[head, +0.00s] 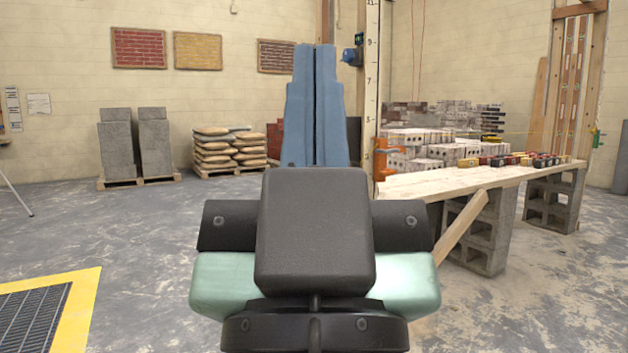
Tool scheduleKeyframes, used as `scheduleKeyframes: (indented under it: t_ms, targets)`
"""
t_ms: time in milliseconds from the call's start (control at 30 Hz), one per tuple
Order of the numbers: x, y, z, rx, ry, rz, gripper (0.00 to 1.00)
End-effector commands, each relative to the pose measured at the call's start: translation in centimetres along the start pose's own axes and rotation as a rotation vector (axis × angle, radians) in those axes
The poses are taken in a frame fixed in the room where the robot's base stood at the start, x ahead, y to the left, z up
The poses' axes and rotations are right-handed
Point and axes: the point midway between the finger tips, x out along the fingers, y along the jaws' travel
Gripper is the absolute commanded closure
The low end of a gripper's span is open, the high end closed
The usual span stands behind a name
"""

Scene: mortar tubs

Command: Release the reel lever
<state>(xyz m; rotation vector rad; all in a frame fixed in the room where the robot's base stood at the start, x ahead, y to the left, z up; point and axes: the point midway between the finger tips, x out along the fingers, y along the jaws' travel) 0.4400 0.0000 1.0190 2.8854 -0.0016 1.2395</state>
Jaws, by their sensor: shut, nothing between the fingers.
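My gripper (315,50) points up and away in the middle of the head view. Its two blue fingers lie side by side, shut, with nothing seen between them. A small blue device (351,55) with a dark and green part sits on the marked upright pole (372,90), just right of my fingertips in the picture. It may be the reel, but I cannot make out a lever on it. A small green fitting (596,137) shows on the far right wooden frame. My gripper and arm hide part of what lies behind them.
An orange clamp (381,158) is low on the pole. A plank bench (470,181) on grey blocks (478,236) stands at right with bricks (440,151) on and behind it. Sacks (212,150) and grey blocks (136,145) stand at the back left. The left floor is mostly clear.

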Motion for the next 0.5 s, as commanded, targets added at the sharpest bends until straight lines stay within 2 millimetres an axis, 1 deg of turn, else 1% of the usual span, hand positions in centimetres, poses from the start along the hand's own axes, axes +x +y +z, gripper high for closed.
scheduleKeyframes:
  t_ms: [33, 200, 333, 400, 500]
  targets:
    - [2.4, 0.0, -2.3, 0.000, 0.001, 0.000, 1.00]
    - [6.5, 0.0, -6.2, 0.000, 0.001, 0.000, 1.00]
    - [8.8, 0.0, -8.4, 0.000, 0.001, 0.000, 1.00]
    - [9.4, 0.0, -9.0, 0.000, 0.001, 0.000, 1.00]
    - [9.7, 0.0, -9.2, 0.000, 0.001, 0.000, 1.00]
